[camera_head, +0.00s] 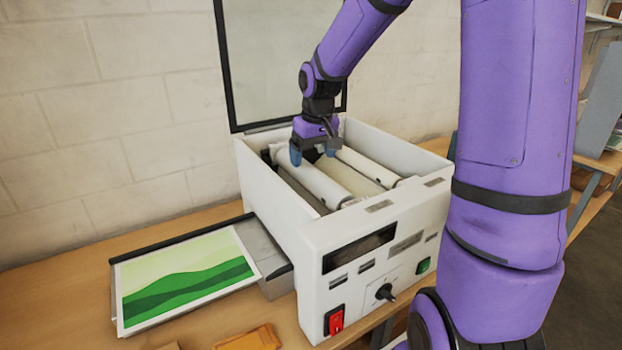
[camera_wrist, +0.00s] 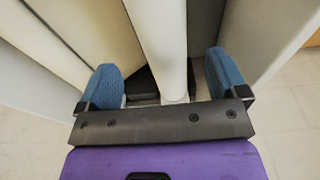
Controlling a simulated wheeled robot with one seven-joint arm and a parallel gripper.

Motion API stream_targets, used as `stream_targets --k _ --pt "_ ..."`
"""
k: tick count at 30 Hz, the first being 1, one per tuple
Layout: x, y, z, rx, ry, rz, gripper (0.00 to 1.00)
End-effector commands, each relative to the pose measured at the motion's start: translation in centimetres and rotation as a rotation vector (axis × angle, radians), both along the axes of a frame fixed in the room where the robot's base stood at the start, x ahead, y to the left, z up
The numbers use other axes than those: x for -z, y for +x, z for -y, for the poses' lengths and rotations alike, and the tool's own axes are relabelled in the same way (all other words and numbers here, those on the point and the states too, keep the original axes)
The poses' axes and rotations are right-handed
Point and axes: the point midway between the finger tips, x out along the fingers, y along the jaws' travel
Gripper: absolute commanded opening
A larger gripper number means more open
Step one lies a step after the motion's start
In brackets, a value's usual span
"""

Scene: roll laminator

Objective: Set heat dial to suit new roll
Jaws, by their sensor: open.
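The white roll laminator (camera_head: 270,210) stands on the wooden bench with its lid raised. The black heat dial (camera_head: 384,292) sits on its front panel, between a red switch (camera_head: 334,320) and a green button (camera_head: 424,265); its setting is too small to read. Pale rolls (camera_head: 315,180) lie inside the open top. My gripper (camera_head: 314,155) is inside the opening, above the rolls and far from the dial. In the wrist view its blue fingertips (camera_wrist: 162,85) are apart, with a white roll (camera_wrist: 160,45) between them. I cannot tell whether they touch it.
The raised lid (camera_head: 280,60) stands behind the opening against the block wall. A feed tray (camera_head: 262,255) with a green landscape print (camera_head: 185,278) extends at the left. Brown packets (camera_head: 250,338) lie at the front edge. My purple arm covers the area right of the machine.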

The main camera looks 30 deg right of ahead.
Motion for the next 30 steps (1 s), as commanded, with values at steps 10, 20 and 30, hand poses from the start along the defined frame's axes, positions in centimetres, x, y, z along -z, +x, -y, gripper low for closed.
stream_targets --k 10,20,30 --pt "2.9 0.2 -0.2 -0.001 0.001 -0.003 0.91" --pt "6.5 0.5 -0.3 0.000 0.000 0.000 0.91" --pt "6.5 0.6 -0.3 0.000 0.000 0.001 0.68"
